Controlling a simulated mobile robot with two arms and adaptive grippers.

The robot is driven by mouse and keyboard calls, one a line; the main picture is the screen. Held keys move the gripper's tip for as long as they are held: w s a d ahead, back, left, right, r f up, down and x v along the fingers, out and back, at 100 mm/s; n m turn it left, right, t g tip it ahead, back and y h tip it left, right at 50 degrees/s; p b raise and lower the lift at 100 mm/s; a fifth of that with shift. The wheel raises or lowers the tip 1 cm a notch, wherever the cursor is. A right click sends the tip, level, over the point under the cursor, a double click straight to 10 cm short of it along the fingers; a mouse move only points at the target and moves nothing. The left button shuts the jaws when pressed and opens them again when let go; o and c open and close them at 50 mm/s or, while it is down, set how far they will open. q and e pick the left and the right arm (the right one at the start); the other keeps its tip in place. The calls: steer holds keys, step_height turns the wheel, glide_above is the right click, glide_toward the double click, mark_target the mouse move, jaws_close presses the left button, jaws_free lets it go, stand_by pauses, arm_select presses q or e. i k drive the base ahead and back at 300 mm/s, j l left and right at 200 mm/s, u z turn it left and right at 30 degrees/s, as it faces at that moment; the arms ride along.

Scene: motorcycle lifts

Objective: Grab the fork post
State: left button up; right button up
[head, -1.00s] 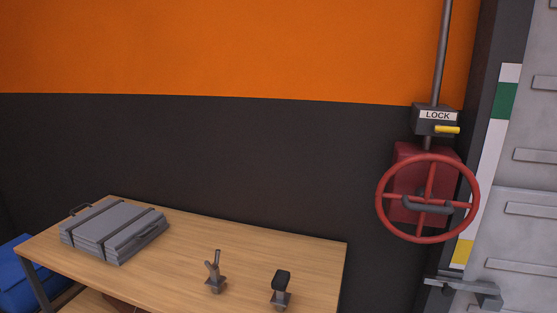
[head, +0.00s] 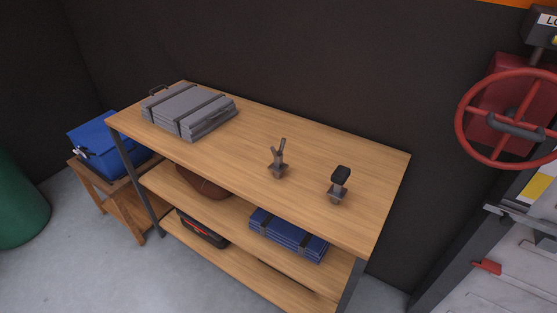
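Two small upright metal pieces stand on the wooden bench top (head: 215,155). The left one is a grey post with a forked, two-pronged top, the fork post (head: 278,158), on a small square base. The right one is a post with a black padded head (head: 339,184), also on a small base. They stand apart, with bare wood between them. Neither of my grippers shows in the head view.
A strapped grey case (head: 190,110) lies at the bench's left end. Lower shelves hold a blue strapped bundle (head: 289,235) and a black-and-red case (head: 202,228). A blue box (head: 95,140) sits on a low wooden stand. A red handwheel (head: 508,118) is at right.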

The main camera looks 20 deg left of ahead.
mark_target(277, 166)
steer(key=i+l+u, duration=0.15)
steer(key=l, duration=0.25)
steer(key=l+u, duration=0.15)
steer(key=l, duration=0.25)
steer(key=i+l+u, duration=0.1)
steer(key=l, duration=0.35)
